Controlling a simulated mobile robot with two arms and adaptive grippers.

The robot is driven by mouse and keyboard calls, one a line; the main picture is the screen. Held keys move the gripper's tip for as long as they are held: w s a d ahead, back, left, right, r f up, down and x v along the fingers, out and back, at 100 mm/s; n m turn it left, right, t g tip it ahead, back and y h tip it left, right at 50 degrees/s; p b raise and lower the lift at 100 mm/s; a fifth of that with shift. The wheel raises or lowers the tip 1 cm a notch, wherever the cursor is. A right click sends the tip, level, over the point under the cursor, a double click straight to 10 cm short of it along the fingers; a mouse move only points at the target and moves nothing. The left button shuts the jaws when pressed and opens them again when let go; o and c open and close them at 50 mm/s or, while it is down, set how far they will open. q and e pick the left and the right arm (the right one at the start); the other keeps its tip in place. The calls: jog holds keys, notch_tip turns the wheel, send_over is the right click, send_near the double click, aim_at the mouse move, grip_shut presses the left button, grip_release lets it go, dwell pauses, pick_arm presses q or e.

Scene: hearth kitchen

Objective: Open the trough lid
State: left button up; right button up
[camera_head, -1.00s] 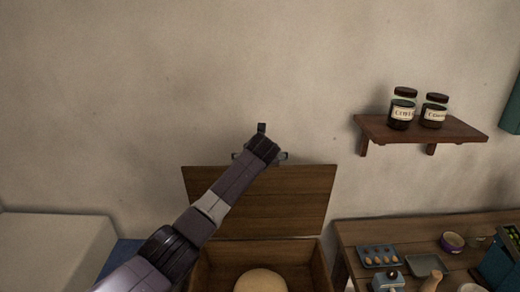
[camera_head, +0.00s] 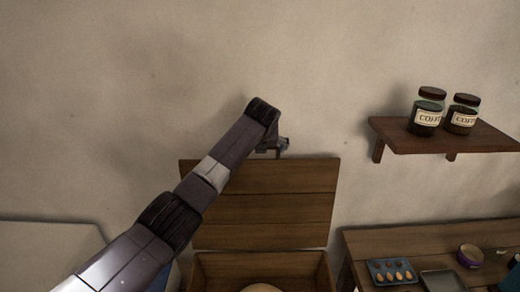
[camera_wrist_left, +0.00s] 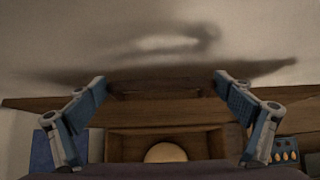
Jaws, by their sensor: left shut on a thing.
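The wooden trough lid (camera_head: 262,208) stands raised, roughly upright, behind the open trough box (camera_head: 262,268). In the left wrist view the lid (camera_wrist_left: 160,113) shows beyond the fingers. A round pale dough-like thing (camera_head: 262,288) lies inside the trough; it also shows in the wrist view (camera_wrist_left: 165,153). My left gripper (camera_head: 274,147) is at the lid's top edge, right of its middle. My right gripper is not in view.
The wall (camera_head: 120,100) is close behind the lid. A shelf (camera_head: 445,137) with two jars stands out at the right. A wooden table (camera_head: 425,238) with an egg tray (camera_head: 391,272) and a purple bowl (camera_head: 470,256) is right of the trough. A pale block (camera_head: 45,250) is at the left.

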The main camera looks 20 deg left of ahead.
pick_arm(q)
jog(key=shift+a+r, duration=0.1)
jog(key=shift+r, duration=0.1)
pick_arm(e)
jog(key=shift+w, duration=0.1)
pick_arm(q)
jog(key=o, duration=1.3)
jog(key=shift+s, duration=0.15)
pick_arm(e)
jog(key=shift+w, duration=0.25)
pick_arm(q)
jog(key=shift+r, duration=0.1)
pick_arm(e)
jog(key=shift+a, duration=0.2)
pick_arm(q)
jog(key=v, duration=1.2)
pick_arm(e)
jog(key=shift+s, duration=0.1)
